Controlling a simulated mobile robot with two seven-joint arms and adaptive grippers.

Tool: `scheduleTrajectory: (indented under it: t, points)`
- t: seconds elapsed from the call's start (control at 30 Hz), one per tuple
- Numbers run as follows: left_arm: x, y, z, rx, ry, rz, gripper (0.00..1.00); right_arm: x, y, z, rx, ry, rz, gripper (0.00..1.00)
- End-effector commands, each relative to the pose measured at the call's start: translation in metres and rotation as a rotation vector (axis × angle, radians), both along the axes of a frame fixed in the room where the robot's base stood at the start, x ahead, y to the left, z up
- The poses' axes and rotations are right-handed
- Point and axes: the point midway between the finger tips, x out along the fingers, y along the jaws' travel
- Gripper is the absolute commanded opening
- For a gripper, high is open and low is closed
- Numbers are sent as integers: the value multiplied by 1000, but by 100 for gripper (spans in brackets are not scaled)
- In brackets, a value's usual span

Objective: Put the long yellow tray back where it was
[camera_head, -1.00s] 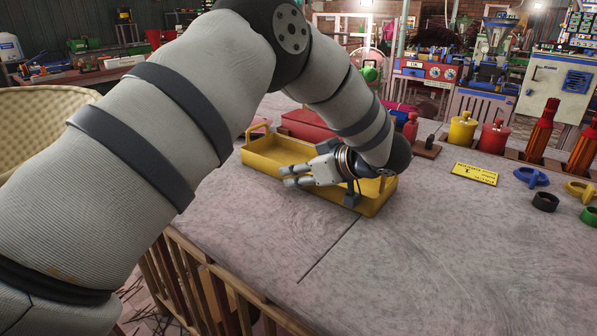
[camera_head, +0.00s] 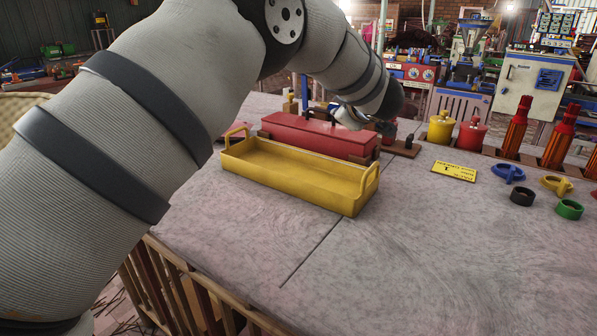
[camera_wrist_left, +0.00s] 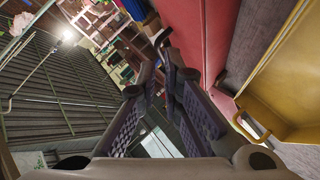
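The long yellow tray (camera_head: 300,178) lies flat and empty on the grey table in the head view, with an upright loop handle at each end. It stands just in front of a long red box. In the left wrist view the tray (camera_wrist_left: 283,75) and one handle show at the right. My left gripper (camera_head: 345,118) is above and behind the tray, by the red box, partly hidden by my arm. In the left wrist view its fingers (camera_wrist_left: 157,75) are apart with nothing between them, clear of the tray. My right gripper is out of view.
The red box (camera_head: 320,138) stands behind the tray and also fills the top of the wrist view (camera_wrist_left: 195,30). Yellow (camera_head: 440,127) and red (camera_head: 472,133) pots, a yellow sign (camera_head: 454,171) and several coloured rings stand at right. The front table is clear.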

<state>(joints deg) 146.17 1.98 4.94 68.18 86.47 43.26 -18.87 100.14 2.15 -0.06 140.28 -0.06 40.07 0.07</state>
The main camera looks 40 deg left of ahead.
Motion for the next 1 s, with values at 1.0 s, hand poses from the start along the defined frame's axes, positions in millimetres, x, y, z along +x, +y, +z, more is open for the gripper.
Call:
scheduleTrajectory:
  t: [1.0]
  points:
    - [-173,62,-52,-800,872,-19,8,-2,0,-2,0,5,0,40]
